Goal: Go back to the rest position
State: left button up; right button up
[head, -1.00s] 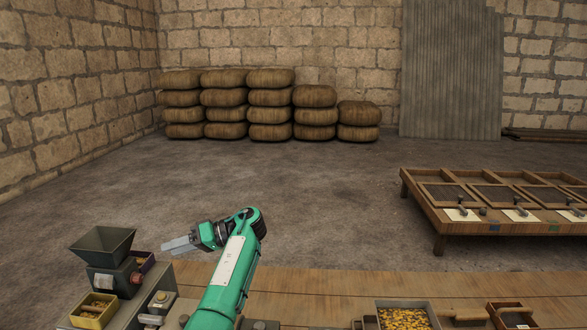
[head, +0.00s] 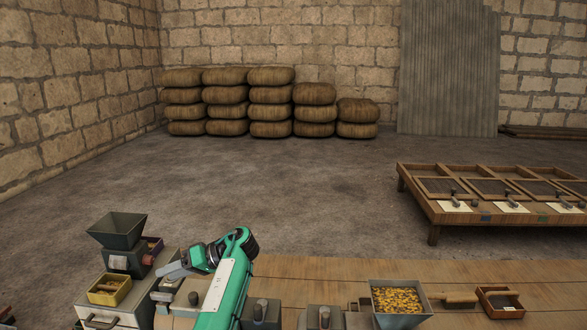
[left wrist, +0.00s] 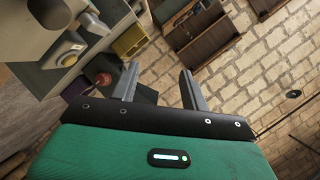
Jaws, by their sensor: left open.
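My left arm reaches in from the bottom of the head view, with its green wrist bent toward the left. My left gripper (head: 172,270) points left, above the bench near the grey hopper machine (head: 118,235). In the left wrist view its two fingers (left wrist: 160,85) stand apart with nothing between them, so it is open and empty. My right gripper is in neither view.
A yellow box (head: 109,290) stands by the hopper machine. A bin of yellow pieces (head: 397,300), a brush (head: 448,298) and a small wooden box (head: 500,302) are at the right of the bench. A low table (head: 470,215) stands beyond. Stacked sacks (head: 270,105) line the back wall; the floor between is clear.

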pick_arm(q)
jog(key=s+a+f+m+t+h, duration=0.25)
jog(key=s+f+m+h, duration=0.35)
jog(key=s+f, duration=1.5)
jog(key=s+d+r+m+t+h, duration=0.1)
jog(key=s+d+m+t+h, duration=0.25)
jog(key=s, duration=0.85)
jog(key=s+d+m+h, duration=0.2)
jog(key=s+d+h, duration=0.4)
jog(key=s, duration=0.5)
notch_tip(320, 180, down, 35)
jog(key=g+y+b, duration=0.1)
jog(key=y+b, duration=0.1)
jog(key=b, duration=0.3)
jog(key=s+a+f+b, duration=0.1)
jog(key=s+f+b, duration=0.1)
jog(key=s+f, duration=0.8)
jog(key=s+a+f+g+b, duration=0.1)
jog(key=s+a+f+b, duration=0.1)
jog(key=s+f, duration=0.7)
notch_tip(320, 180, down, 6)
jog(key=shift+s+f+g, duration=0.1)
jog(key=shift+s+g, duration=0.2)
jog(key=shift+s, duration=0.05)
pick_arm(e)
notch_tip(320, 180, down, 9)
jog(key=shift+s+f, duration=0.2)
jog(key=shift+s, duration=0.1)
